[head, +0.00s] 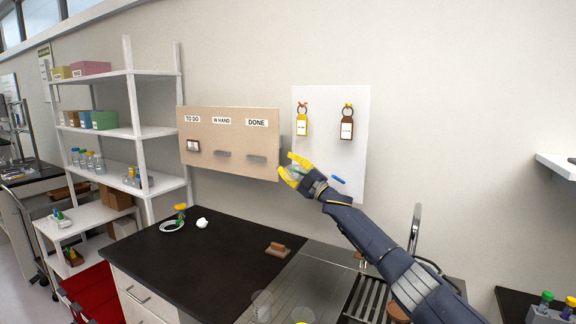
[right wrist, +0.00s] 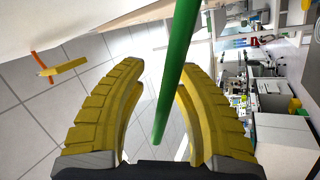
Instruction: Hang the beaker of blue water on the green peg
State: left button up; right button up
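The green peg (right wrist: 176,75) runs between the two yellow fingers of my right gripper (right wrist: 158,75) in the right wrist view. The fingers stand apart on either side of it, and I see no beaker between them. In the head view my right gripper (head: 287,164) is at the left edge of the white peg panel (head: 329,96), its fingers spread, and it mostly hides the green peg. I cannot make out a beaker of blue water for sure. Clear vessels (head: 262,302) stand at the bottom of the head view, their contents unclear.
A yellow tag (head: 301,127) and a brown tag (head: 347,128) hang on upper pegs. A blue peg (head: 338,179) is at the panel's lower middle. A tan board (head: 230,143) is to the left. The black bench (head: 215,262) has free room, with a brown block (head: 278,249) on it.

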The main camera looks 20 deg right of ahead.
aim_at(296, 173)
jog(key=v, duration=1.2)
jog(key=shift+a, duration=0.1)
jog(key=shift+c, duration=0.4)
